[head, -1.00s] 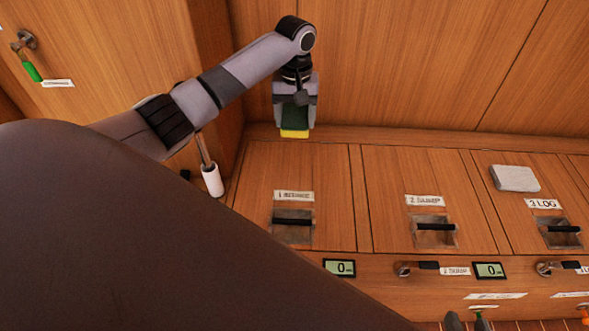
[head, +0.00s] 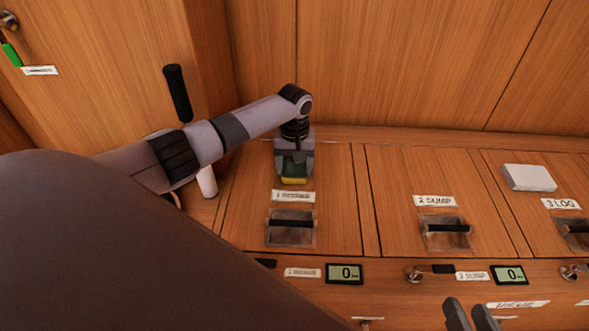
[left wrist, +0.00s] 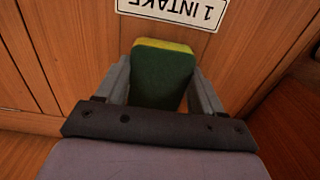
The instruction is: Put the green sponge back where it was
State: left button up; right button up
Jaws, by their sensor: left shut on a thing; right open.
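The green sponge (head: 294,180) has a dark green body and a yellow layer at its far end. My left gripper (head: 294,168) is shut on it and holds it over the upper part of the lid labelled 1 INTAKE (head: 238,228). In the left wrist view the sponge (left wrist: 162,80) sits between both fingers, with the upside-down label (left wrist: 172,10) just beyond it. I cannot tell whether the sponge touches the lid. My right gripper (head: 470,316) is at the bottom edge, its two grey fingertips apart and empty.
A white cylinder (head: 207,181) stands partly behind my left arm. Wooden panels rise behind. Displays (head: 344,273) line the front.

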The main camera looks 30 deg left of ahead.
pick_arm(q)
jog(key=shift+f, duration=0.1)
jog(key=o, duration=0.9)
jog(key=shift+o, duration=0.2)
